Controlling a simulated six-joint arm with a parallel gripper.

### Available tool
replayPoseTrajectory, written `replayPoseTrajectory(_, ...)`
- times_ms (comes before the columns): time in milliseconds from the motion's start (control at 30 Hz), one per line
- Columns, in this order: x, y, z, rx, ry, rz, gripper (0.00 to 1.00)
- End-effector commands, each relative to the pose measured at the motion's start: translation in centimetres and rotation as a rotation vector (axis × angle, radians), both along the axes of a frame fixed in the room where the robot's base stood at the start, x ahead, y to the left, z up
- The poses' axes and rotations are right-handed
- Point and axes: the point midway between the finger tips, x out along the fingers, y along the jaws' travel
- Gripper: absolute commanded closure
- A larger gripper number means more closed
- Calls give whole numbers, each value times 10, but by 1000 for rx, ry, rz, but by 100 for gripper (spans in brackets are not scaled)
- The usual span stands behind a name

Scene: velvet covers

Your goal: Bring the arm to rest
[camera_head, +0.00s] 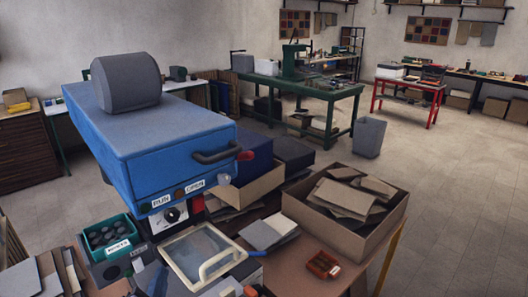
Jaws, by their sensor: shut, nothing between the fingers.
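My gripper and its fingertips cannot be made out in the head camera view. A large blue box-shaped machine (140,135) fills the left middle. It has labels reading RUN and OPEN and a dark handle (215,156) on its front. A grey rounded block (126,82) sits on its top.
An open cardboard box (385,222) of brown pieces stands on the brown table (300,268) to the right. A clear-lidded frame (203,256), a green bin (108,238) and a small orange tray (322,264) are near the front. Floor (455,215) is clear at right.

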Motion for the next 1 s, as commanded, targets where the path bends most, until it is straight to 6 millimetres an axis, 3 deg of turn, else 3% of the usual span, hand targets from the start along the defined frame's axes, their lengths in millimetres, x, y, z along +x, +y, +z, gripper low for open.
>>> replayPoseTrajectory(33, 20, -6, -10, -50, 20, 37, 100)
replayPoseTrajectory(100, 41, -12, -24, -143, 54, 120, 100)
replayPoseTrajectory(200, 64, -28, -47, -290, 104, 241, 100)
replayPoseTrajectory(367, 80, -72, -78, -501, 197, 396, 100)
replayPoseTrajectory(467, 75, -118, -82, -569, 300, 447, 100)
replayPoseTrajectory(633, 38, -217, -95, -675, 542, 523, 100)
replayPoseTrajectory(800, -27, -308, -105, -750, 795, 582, 100)
replayPoseTrajectory(1000, -99, -376, -106, -783, 1027, 623, 100)
